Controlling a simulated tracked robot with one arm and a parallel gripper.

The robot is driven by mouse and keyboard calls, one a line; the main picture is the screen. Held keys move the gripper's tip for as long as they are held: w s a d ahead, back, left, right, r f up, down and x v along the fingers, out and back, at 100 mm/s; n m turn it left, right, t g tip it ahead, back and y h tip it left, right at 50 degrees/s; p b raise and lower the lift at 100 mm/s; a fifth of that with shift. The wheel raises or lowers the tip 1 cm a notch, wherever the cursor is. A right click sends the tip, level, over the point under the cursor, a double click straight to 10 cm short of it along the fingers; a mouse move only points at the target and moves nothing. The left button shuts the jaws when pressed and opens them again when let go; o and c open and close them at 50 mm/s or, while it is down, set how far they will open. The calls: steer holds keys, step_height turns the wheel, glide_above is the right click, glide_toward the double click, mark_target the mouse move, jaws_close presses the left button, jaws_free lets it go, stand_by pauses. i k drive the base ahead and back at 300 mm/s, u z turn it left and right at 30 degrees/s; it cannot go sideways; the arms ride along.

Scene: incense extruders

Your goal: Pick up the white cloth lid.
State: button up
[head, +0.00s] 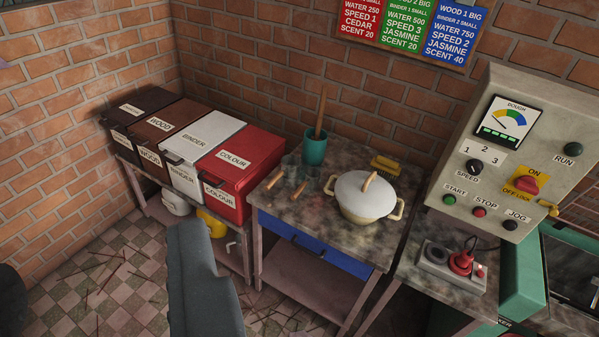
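A white round lid (359,190) covers a cream pot (372,217) with side handles, on the worktable in the middle right. A tan wooden piece, which looks like a handle, stands up on its top. I cannot tell from here whether the lid is cloth. The lid sits on the pot and nothing is holding it. A grey-blue part of what looks like my own arm rises at the bottom left of centre, well apart from the pot. I see no gripper fingers in the view.
The stained worktable (290,212) also bears glass beakers with wooden handles, a green pot (315,149) and a yellow item (385,165). Labelled bins (237,170) stand left. A control panel (505,150) and a red-knobbed box (461,262) are right. Thin sticks litter the tiled floor.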

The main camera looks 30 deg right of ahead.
mark_target(364, 193)
steer(key=u, duration=0.25)
steer(key=i, duration=1.25)
steer(key=z, duration=0.5)
steer(key=i, duration=0.5)
steer(key=z, duration=0.4)
